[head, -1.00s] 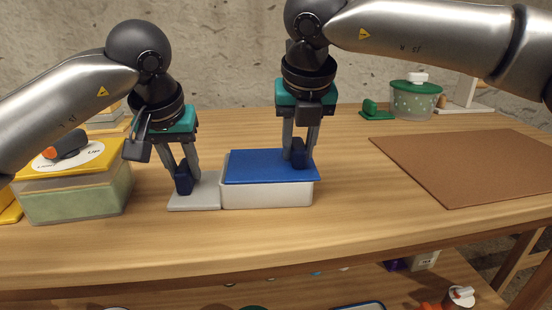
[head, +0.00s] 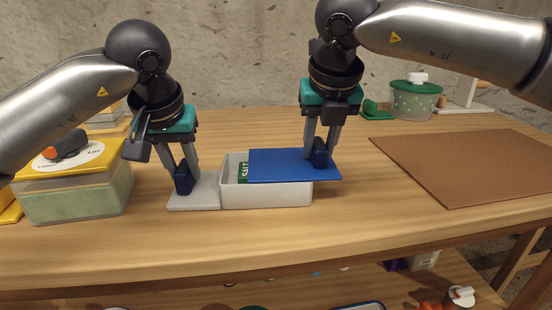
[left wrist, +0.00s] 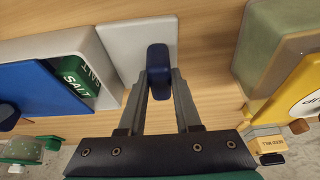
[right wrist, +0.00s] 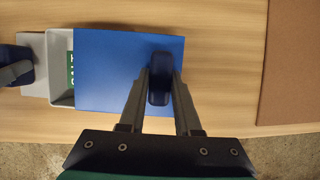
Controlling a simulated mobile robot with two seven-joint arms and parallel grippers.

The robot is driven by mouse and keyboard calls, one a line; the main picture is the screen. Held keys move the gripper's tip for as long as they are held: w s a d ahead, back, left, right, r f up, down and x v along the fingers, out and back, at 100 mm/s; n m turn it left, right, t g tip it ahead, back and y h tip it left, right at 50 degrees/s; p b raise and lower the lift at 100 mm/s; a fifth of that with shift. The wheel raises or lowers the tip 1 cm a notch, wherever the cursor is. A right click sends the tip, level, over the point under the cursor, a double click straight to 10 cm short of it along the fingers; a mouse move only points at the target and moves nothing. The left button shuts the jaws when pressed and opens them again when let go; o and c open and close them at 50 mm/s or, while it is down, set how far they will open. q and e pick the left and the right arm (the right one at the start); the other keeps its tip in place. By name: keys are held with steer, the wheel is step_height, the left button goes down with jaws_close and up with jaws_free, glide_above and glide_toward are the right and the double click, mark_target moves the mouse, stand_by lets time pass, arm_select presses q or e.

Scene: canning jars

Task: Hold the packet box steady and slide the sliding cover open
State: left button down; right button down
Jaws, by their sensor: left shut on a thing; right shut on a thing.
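The packet box (head: 268,195) is a pale grey open-topped box on the wooden table, with a flat grey tab (head: 207,196) at its left end. Its blue sliding cover (head: 285,165) sits shifted right, overhanging the box's right end. The left part of the box is uncovered and shows a green packet marked SALT (head: 243,171), also visible in the left wrist view (left wrist: 76,78). My left gripper (head: 184,184) is shut on the tab. My right gripper (head: 319,158) is shut on a grip at the cover's right part; it also shows in the right wrist view (right wrist: 160,85).
A green container with a yellow lid (head: 75,187) stands left of my left gripper. A brown board (head: 470,165) lies at the right, with clear table between it and the cover. A dotted jar with a green lid (head: 414,101) stands at the back right.

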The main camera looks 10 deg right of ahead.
steer(key=shift+s+d, duration=0.15)
steer(key=shift+d, duration=1.8)
steer(key=shift+s+d, duration=0.2)
steer(key=shift+d, duration=1.3)
steer(key=shift+a, duration=0.3)
steer(key=c, duration=0.5)
jaws_free()
steer(key=shift+r, duration=0.15)
steer(key=v, duration=1.1)
steer(key=shift+s+r, duration=0.2)
steer(key=shift+r, duration=0.15)
